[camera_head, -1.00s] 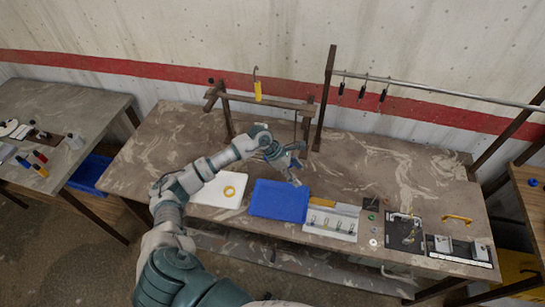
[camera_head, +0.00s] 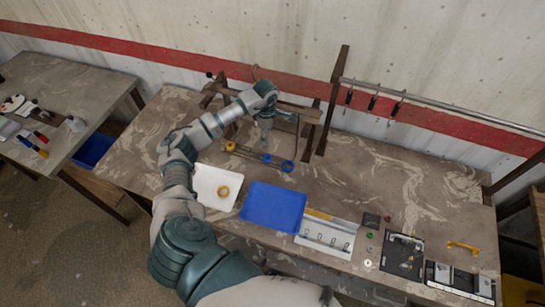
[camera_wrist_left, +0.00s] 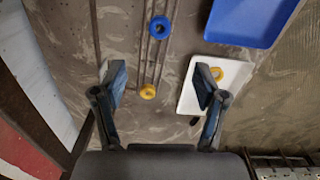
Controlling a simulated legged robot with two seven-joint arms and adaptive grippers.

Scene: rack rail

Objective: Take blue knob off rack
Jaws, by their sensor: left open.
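A blue knob (camera_head: 288,166) is at the right end of a thin rail on the table, and a yellow knob (camera_head: 230,146) is at its left end. In the left wrist view the blue knob (camera_wrist_left: 160,27) is near the top, and the yellow knob (camera_wrist_left: 148,91) is lower on the two thin rods of the rail (camera_wrist_left: 153,60). My left gripper (camera_wrist_left: 160,76) is open and empty, its fingers on either side of the rail in that view. The blue knob appears beyond the fingertips, not between them. In the head view the left gripper (camera_head: 265,135) points down above the rail.
A wooden frame (camera_head: 318,115) stands behind the rail. A white tray with a yellow ring (camera_head: 223,191) and an empty blue tray (camera_head: 273,208) lie in front. A hook board (camera_head: 328,236) and small parts are to the right. A metal bar (camera_head: 440,107) with black clips is above.

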